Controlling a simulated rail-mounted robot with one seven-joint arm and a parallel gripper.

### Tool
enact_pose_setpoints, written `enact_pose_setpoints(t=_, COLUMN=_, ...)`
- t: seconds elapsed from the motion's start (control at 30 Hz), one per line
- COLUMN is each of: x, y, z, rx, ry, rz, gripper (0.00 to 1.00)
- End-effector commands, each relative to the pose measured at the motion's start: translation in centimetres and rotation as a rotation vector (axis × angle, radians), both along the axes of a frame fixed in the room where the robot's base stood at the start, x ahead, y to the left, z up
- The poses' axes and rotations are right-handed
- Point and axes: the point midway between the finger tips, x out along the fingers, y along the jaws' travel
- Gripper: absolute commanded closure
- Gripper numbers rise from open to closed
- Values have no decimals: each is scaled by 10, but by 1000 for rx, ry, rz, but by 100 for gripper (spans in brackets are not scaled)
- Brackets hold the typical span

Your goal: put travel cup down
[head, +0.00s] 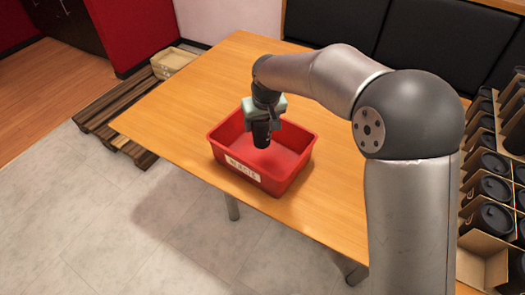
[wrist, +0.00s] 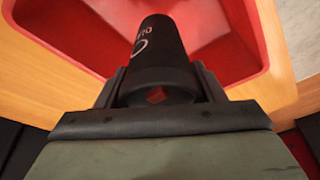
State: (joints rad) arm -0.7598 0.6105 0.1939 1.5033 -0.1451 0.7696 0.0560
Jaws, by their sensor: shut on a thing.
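My gripper (head: 262,112) is shut on a black travel cup (head: 261,134) and holds it over the red bin on the table. In the wrist view the cup (wrist: 158,60) sits between the two fingers, with white lettering on its side. The red bin (head: 246,173) has a white label on its front wall and looks empty where I see inside. The cup's lower end shows against the bin's interior. I cannot tell how far it is above the bin floor.
The wooden table (head: 180,110) is bare around the bin. Cardboard boxes (head: 485,262) with several black cups stand at the right. A wooden pallet (head: 118,125) with a beige crate (head: 172,62) lies on the floor at the back left.

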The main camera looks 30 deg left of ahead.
Motion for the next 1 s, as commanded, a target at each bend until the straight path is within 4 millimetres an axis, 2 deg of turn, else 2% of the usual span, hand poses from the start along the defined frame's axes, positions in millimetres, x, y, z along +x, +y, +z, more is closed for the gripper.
enact_pose_setpoints(t=0.13, x=-1, y=0, z=-27, rx=-2, ry=2, rz=0, gripper=47)
enact_pose_setpoints(t=0.37, x=0, y=0, z=-47, rx=-1, ry=1, rz=-1, gripper=47)
enact_pose_setpoints(t=0.6, x=0, y=-1, z=-77, rx=0, ry=1, rz=-2, gripper=47)
enact_pose_setpoints(t=0.97, x=0, y=0, z=-83, rx=1, ry=0, rz=-2, gripper=47)
enact_pose_setpoints(t=1.0, x=0, y=0, z=-82, rx=0, ry=0, rz=-2, gripper=29)
